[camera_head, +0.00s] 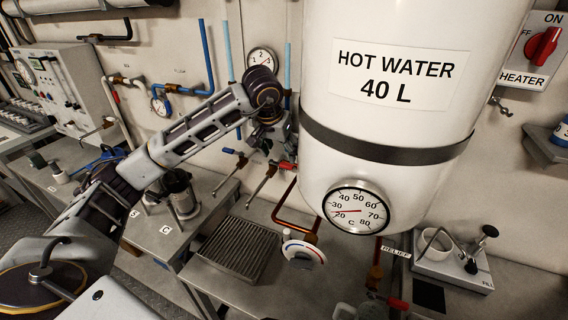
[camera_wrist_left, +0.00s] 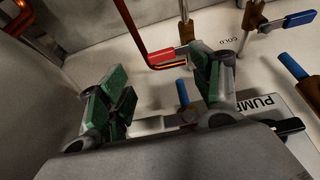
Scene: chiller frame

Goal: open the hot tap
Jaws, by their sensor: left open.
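The hot tap's red lever (camera_head: 286,165) shows in the head view below my left gripper (camera_head: 274,132), at the wall left of the white tank. In the wrist view the red lever (camera_wrist_left: 166,57) sits on a copper pipe, beyond and between the fingertips of the left gripper (camera_wrist_left: 165,88). Its right end is close to the right finger; I cannot tell whether they touch. The green-padded fingers are wide apart with nothing held. The cold tap with a blue lever (camera_head: 233,152) is to the left in the head view. My right gripper is out of view.
The white hot water tank (camera_head: 400,120) stands close to the right of my left gripper. A drain grate (camera_head: 240,248) lies on the counter below the taps. A wall gauge (camera_head: 262,59) and vertical blue pipes (camera_head: 228,50) are behind the wrist. A PUMP label (camera_wrist_left: 262,105) shows in the wrist view.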

